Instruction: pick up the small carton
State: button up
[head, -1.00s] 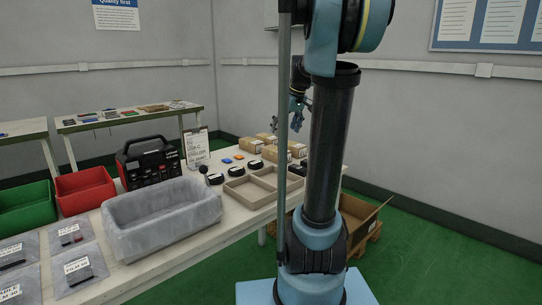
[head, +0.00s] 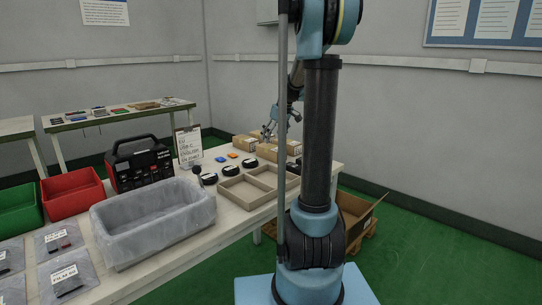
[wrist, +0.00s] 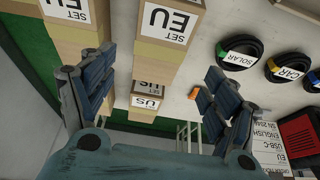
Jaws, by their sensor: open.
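Several brown cartons with white labels stand at the far end of the bench; one is the front carton (head: 268,153) in the head view. In the wrist view a carton marked US (wrist: 147,101) looks smallest and lies between my fingers in the picture. A larger SET EU carton (wrist: 155,62) stands beside it, and another SET EU carton (wrist: 75,32) is at upper left. My gripper (wrist: 157,92) is open and empty, its fingers spread above the cartons. In the head view my gripper (head: 269,132) is partly hidden by my arm's thin post.
Black coiled cables (wrist: 240,52) lie near the cartons. A wooden divided tray (head: 247,188), a lined grey bin (head: 152,220), a red bin (head: 73,193) and a black case (head: 140,163) share the bench.

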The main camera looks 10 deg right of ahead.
aim_at(272, 147)
jog(key=shift+x, duration=1.2)
jog(key=shift+s+d+x, duration=0.15)
jog(key=shift+x, duration=1.15)
jog(key=shift+s+d+x, duration=0.1)
jog(key=shift+d+x, duration=0.1)
jog(key=shift+x, duration=1.05)
jog(key=shift+f, duration=0.2)
jog(key=c, duration=1.4)
